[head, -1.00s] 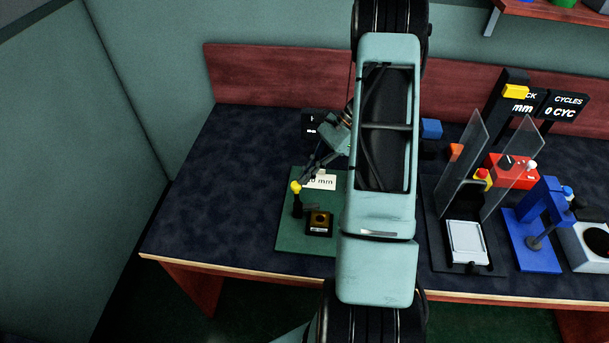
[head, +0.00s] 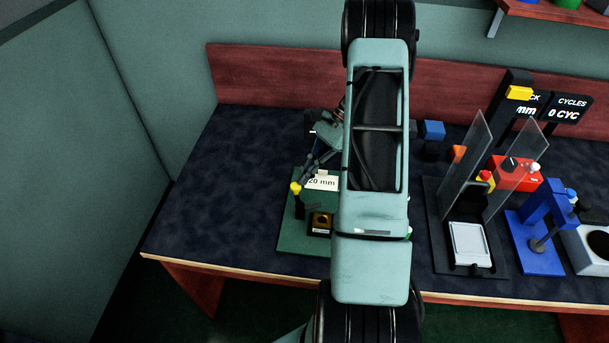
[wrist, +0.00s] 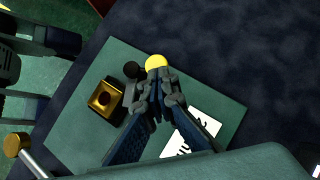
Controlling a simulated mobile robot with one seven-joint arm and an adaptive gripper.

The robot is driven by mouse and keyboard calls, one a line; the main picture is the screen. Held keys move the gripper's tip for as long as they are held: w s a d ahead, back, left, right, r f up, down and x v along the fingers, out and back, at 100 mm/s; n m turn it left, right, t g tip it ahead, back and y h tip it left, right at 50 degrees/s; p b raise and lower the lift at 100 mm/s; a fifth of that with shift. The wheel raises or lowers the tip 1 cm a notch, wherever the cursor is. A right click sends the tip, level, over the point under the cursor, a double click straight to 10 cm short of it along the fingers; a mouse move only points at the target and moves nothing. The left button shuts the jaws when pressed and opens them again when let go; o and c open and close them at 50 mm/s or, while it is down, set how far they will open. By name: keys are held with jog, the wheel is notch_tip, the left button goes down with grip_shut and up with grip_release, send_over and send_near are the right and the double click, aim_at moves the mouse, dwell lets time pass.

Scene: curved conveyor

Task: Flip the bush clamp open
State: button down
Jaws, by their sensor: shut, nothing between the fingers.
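The bush clamp has a yellow knob (head: 295,188) on a dark upright lever at the left of a green base plate (head: 290,240). Beside it sits a black block with a brass-coloured bush (head: 320,221); the block also shows in the wrist view (wrist: 105,97). My gripper (head: 304,184) is shut and empty, right by the knob. In the wrist view, my fingertips (wrist: 160,80) point at the yellow knob (wrist: 156,62) and partly cover the lever below it. I cannot tell whether they touch it.
A white "20 mm" card (head: 322,181) lies behind the clamp on the plate. To the right stand a fixture with clear panels (head: 466,165), a red control box (head: 515,172) and a blue press (head: 540,225). The dark table is clear at left.

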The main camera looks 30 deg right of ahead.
jog(key=shift+w+a+n+g+h+b, duration=0.15)
jog(key=shift+w+a+n+g, duration=0.2)
jog(key=shift+n+g, duration=0.3)
jog(key=shift+w+a+n+g+h+b, duration=0.15)
jog(key=shift+a+n+g, duration=0.3)
jog(key=shift+n, duration=0.4)
jog(key=shift+w+a+n+g+h, duration=0.15)
jog(key=shift+a+n+g+h, duration=0.1)
jog(key=shift+a+n+g, duration=0.35)
jog(key=shift+w+a+n+g+h, duration=0.2)
jog(key=shift+n+g+h, duration=0.1)
jog(key=shift+n, duration=0.5)
jog(key=shift+a+n+g+h+b, duration=0.35)
jog(key=shift+a+n+g+h, duration=0.3)
jog(key=shift+n, duration=0.65)
jog(key=shift+s+a+n+g+h, duration=0.1)
jog(key=shift+a+n+g+h, duration=0.3)
jog(key=shift+n, duration=0.4)
jog(key=shift+s+a+n+g+h, duration=0.1)
jog(key=shift+a+n+g+h, duration=0.15)
jog(key=shift+a+n+h, duration=0.4)
dwell(0.4)
jog(key=shift+w+d, duration=0.1)
jog(key=shift+d, duration=0.05)
dwell(0.5)
jog(key=v, duration=0.7)
jog(key=shift+d, duration=0.2)
jog(key=shift+w+r, duration=0.1)
